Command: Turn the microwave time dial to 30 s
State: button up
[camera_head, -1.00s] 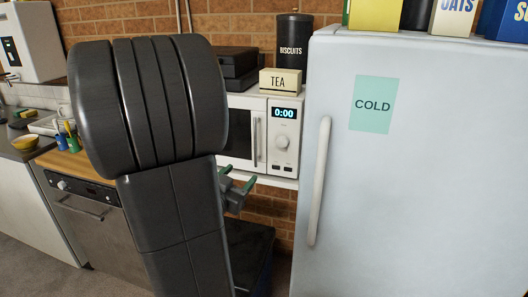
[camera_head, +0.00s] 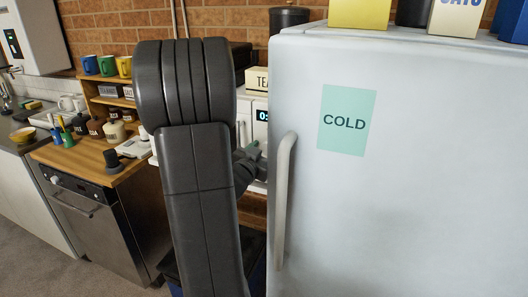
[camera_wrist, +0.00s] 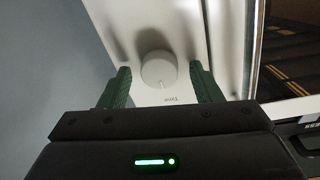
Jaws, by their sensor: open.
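The microwave (camera_head: 259,112) is mostly hidden behind my arm and the fridge in the head view; a strip of its front and part of its lit display (camera_head: 263,115) show. In the wrist view the round white time dial (camera_wrist: 158,69) sits on the white control panel, with a small mark at its rim and a label beside it that seems to read "Time". My gripper (camera_wrist: 161,85) is open, its two green fingers on either side of the dial with gaps visible. How far the fingertips are from the panel I cannot tell. The gripper also shows in the head view (camera_head: 255,150), partly hidden.
The white fridge (camera_head: 400,200) with a COLD sign stands close to the right of my arm, its handle (camera_head: 283,200) sticking out. A tea box (camera_head: 257,81) sits on the microwave. A wooden counter (camera_head: 88,160) with mugs and jars is at left.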

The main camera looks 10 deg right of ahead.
jog(key=c, duration=1)
jog(key=shift+f+m+b, duration=0.1)
jog(key=shift+m+b, duration=0.3)
jog(key=shift+b, duration=0.05)
jog(key=shift+m+b, duration=1.95)
jog(key=shift+m, duration=0.55)
jog(key=o, duration=1)
jog(key=shift+s, duration=0.1)
